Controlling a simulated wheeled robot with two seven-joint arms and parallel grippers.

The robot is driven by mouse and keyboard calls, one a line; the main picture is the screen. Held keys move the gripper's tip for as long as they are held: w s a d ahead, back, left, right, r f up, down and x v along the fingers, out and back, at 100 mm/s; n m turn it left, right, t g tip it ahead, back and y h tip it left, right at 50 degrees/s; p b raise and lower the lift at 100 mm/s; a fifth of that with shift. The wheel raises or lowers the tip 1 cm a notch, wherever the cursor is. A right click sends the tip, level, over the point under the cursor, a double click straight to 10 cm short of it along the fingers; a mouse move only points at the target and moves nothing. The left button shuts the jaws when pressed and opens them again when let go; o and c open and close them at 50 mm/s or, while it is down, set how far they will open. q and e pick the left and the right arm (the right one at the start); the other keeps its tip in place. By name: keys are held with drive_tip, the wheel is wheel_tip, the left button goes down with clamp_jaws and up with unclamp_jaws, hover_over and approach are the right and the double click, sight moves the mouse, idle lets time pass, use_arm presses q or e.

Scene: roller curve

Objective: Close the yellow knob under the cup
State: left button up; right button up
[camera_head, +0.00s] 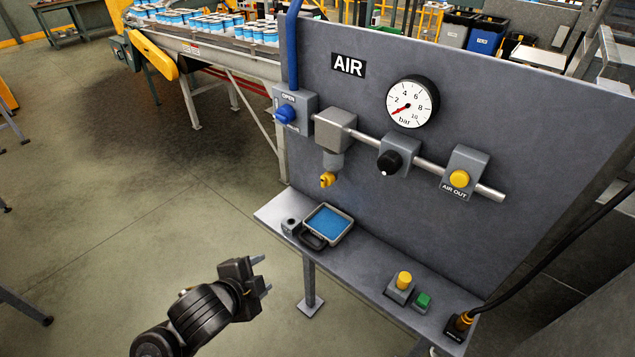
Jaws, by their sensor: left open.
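The yellow knob (327,180) sits at the bottom of a grey cup (332,160), which hangs under a square grey block (335,130) on the air panel. My left gripper (263,273) is open and empty. It is in the lower middle of the view, below and to the left of the knob and apart from it, left of the shelf. My right gripper is not in view.
A tray with blue liquid (328,224) stands on the shelf (375,275) below the knob. A blue knob (286,114), pressure gauge (412,102), black knob (389,162) and yellow button (459,178) are on the panel. Yellow and green buttons sit on the shelf.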

use_arm(q)
drive_tip(key=w+d+r+m+t+h, duration=0.25)
drive_tip(key=w+d+r+m, duration=0.4)
drive_tip(key=r+m, duration=0.5)
drive_tip(key=m+g+h, duration=0.1)
drive_tip(key=m+h, duration=0.1)
drive_tip(key=m, duration=1.4)
approach(322, 182)
drive_tip(key=x, duration=0.9)
drive_tip(key=shift+w+d+f, duration=0.15)
drive_tip(key=shift+w+d, duration=0.1)
drive_tip(key=shift+w, duration=0.05)
